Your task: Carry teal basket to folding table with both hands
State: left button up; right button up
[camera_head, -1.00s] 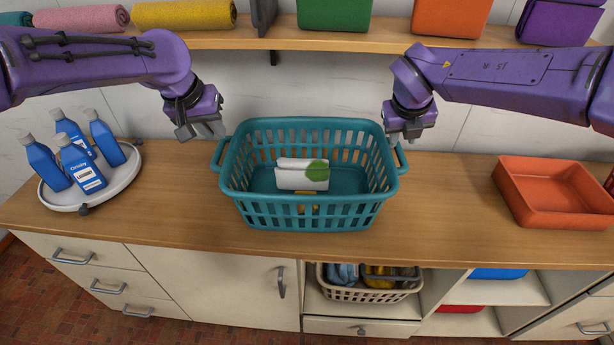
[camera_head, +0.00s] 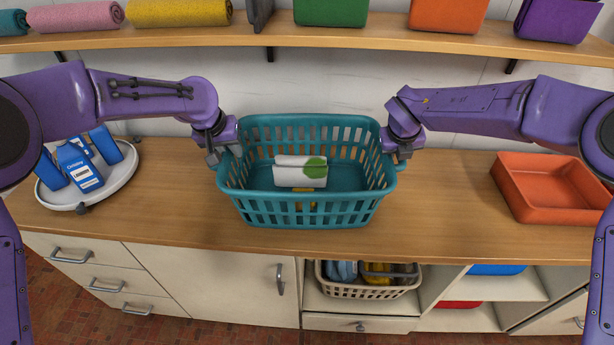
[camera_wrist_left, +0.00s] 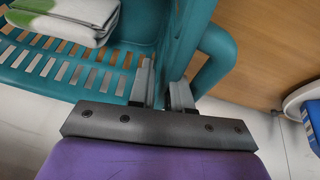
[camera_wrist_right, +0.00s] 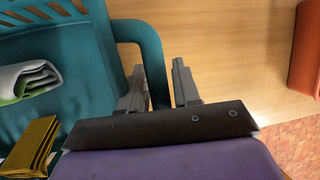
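The teal basket (camera_head: 306,213) stands upright on the wooden counter, holding a white-and-green folded cloth (camera_head: 300,172) and a small yellow item (camera_head: 303,190). My left gripper (camera_head: 222,158) is at its left handle; in the left wrist view the open fingers (camera_wrist_left: 164,88) straddle the teal edge, with the handle loop (camera_wrist_left: 218,55) beside the right finger. My right gripper (camera_head: 398,158) is at the right handle; in the right wrist view the handle bar (camera_wrist_right: 152,50) runs between the open fingers (camera_wrist_right: 160,88). Whether the fingers touch it is unclear. No folding table is recognizable.
A round white tray (camera_head: 118,182) with several blue bottles stands left on the counter. An orange tray (camera_head: 548,213) stands at the right. A shelf (camera_head: 380,37) with towels and boxes runs above the arms.

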pick_arm(q)
jog(key=shift+c, duration=0.3)
pick_arm(e)
jog(key=shift+c, duration=0.4)
pick_arm(q)
grip_shut()
pick_arm(e)
grip_shut()
pick_arm(q)
jog(key=shift+r, duration=0.15)
pick_arm(e)
jog(key=shift+r, duration=0.15)
